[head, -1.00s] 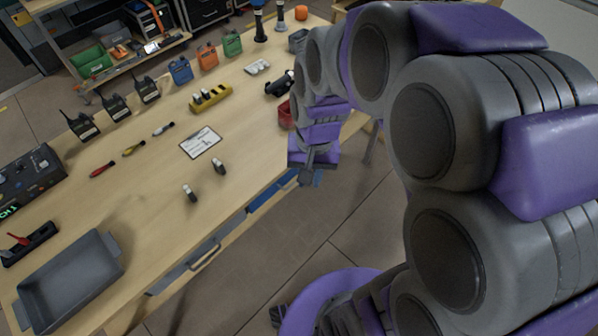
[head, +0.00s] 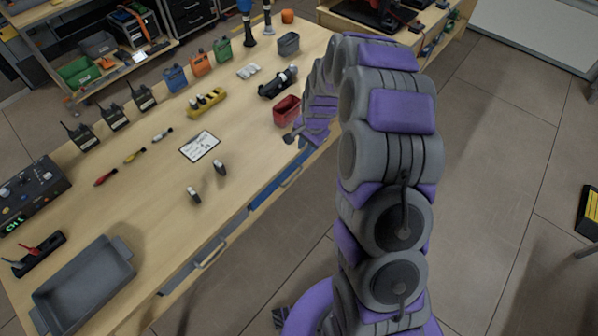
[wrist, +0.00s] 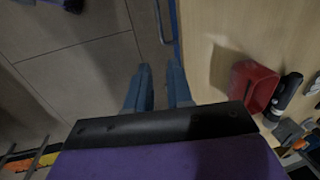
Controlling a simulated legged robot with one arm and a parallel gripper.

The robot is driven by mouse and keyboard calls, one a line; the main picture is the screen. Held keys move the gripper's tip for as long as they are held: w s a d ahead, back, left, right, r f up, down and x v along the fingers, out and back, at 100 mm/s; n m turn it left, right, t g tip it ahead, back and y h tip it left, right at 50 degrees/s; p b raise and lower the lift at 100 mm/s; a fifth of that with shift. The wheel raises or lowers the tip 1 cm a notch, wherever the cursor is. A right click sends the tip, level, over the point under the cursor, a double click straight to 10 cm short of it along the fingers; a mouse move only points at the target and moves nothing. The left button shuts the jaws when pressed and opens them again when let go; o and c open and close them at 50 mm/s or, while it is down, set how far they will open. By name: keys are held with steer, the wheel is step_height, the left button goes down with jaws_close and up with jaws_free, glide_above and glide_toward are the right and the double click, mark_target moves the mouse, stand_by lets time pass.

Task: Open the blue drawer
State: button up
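The blue drawer (head: 265,193) is in the front side of the wooden workbench, below the top edge, and looks shut. Its bar handle (head: 291,175) sticks out from its front. In the wrist view, the handle (wrist: 161,24) and a thin blue strip of the drawer (wrist: 175,22) lie at the top, ahead of the fingertips. My gripper (head: 291,137) is near the bench's front edge, close to the red bin. In the wrist view, my gripper (wrist: 160,68) has its two fingers apart with nothing between them. The fingers are apart from the handle.
The bench top (head: 245,125) holds a red bin (head: 287,110), a black tool (head: 278,82), a clipboard sheet (head: 199,145), a yellow block (head: 207,103) and a grey tray (head: 85,285). Another drawer handle (head: 210,253) is nearer.

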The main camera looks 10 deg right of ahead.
mark_target(297, 174)
steer(key=f+b, duration=0.1)
steer(key=f, duration=0.4)
steer(key=w+a+f+b, duration=0.1)
steer(key=f, duration=0.5)
steer(key=w+a+f+b, duration=0.1)
steer(key=f+b, duration=0.1)
steer(key=f, duration=0.4)
steer(key=shift+w+a+f, duration=0.1)
steer(key=shift+w+a, duration=0.05)
steer(key=shift+w, duration=0.1)
jaws_close()
stand_by(0.7)
